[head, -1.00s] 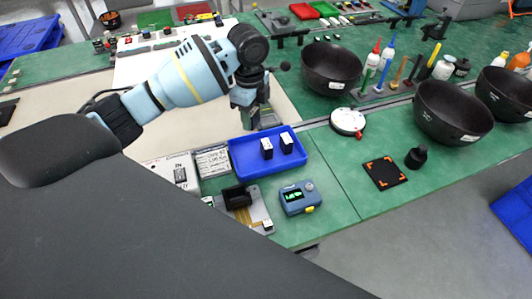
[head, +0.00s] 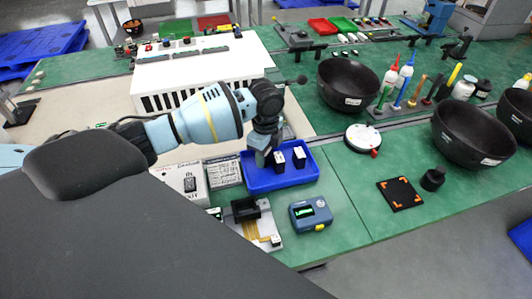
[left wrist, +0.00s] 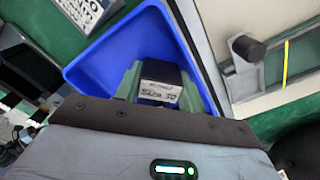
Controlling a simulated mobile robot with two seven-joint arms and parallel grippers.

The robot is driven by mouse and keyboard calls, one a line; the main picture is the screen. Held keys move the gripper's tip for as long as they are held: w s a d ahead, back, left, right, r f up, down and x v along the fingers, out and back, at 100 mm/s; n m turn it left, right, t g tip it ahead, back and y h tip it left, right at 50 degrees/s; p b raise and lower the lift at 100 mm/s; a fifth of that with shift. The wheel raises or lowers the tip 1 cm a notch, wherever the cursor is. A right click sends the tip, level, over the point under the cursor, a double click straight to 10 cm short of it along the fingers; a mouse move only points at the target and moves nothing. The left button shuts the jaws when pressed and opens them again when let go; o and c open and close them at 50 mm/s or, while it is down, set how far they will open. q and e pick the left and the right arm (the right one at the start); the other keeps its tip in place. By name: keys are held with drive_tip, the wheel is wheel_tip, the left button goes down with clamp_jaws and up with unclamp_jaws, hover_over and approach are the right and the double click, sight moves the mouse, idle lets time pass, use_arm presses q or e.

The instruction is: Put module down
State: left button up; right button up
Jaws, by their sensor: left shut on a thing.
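A black module with a white label (left wrist: 160,92) sits between the fingers of my left gripper (left wrist: 158,84) in the left wrist view. The gripper is shut on it, with the blue tray (left wrist: 106,62) around and below. In the head view my left gripper (head: 267,154) points down at the left part of the blue tray (head: 262,186). The held module is hidden there behind the fingers. Two black modules with white tops (head: 279,161) (head: 299,157) stand upright in the tray, just right of the gripper. Whether the held module touches the tray floor cannot be told. My right gripper is not in view.
A fixture with a black socket (head: 245,209) and a blue meter with a lit screen (head: 311,214) stand in front of the tray. A white round dish (head: 362,140) and black bowls (head: 352,84) are to the right. A white slotted rack (head: 200,88) lies behind my arm.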

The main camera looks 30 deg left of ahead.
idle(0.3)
use_arm(q)
drive_tip(key=o, duration=0.7)
drive_tip(key=shift+f, duration=0.15)
wheel_tip(320, 180, up, 12)
drive_tip(key=p, duration=0.1)
drive_tip(key=shift+r, duration=0.2)
